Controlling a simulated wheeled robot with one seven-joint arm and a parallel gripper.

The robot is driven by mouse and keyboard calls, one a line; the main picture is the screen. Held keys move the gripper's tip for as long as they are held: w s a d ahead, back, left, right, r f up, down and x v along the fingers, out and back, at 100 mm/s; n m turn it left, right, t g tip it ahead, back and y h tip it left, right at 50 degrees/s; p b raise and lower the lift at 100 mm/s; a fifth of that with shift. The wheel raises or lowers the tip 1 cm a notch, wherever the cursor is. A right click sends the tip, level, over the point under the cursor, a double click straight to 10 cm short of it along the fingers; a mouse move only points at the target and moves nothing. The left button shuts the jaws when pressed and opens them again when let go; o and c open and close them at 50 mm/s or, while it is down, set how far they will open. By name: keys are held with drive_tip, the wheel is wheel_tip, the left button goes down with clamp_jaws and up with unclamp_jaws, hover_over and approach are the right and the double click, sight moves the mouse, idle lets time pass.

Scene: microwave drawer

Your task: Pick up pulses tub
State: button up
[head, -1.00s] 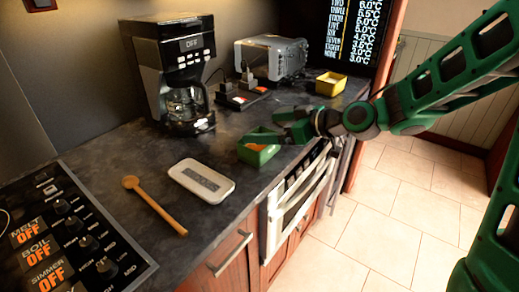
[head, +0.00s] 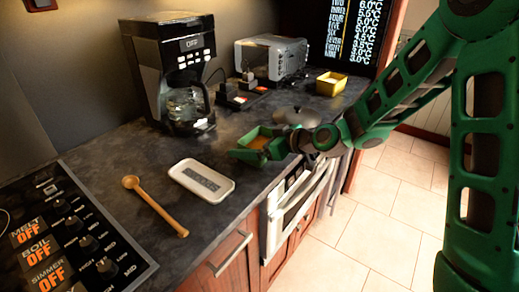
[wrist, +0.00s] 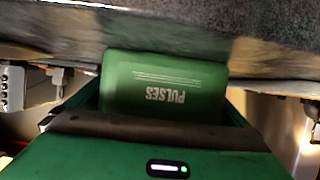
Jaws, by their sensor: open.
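The pulses tub (head: 259,143) is a small green open tub with orange contents, near the counter's front edge in the head view. In the wrist view the tub (wrist: 165,82) fills the middle, its white PULSES label upside down. My green gripper (head: 250,151) is open and low at the tub, reaching it from the right. Its fingers overlap the tub in the head view and partly hide it. I cannot tell whether they touch it.
A white labelled container (head: 201,181) and a wooden spoon (head: 155,206) lie left of the tub. A coffee maker (head: 172,70), toaster (head: 272,57) and yellow tub (head: 330,84) stand behind. A dark round object (head: 296,116) sits just behind my gripper.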

drive_tip(key=shift+w+a+f, duration=0.2)
drive_tip(key=shift+w+a, duration=0.1)
drive_tip(key=shift+a, duration=0.05)
drive_tip(key=c, duration=0.9)
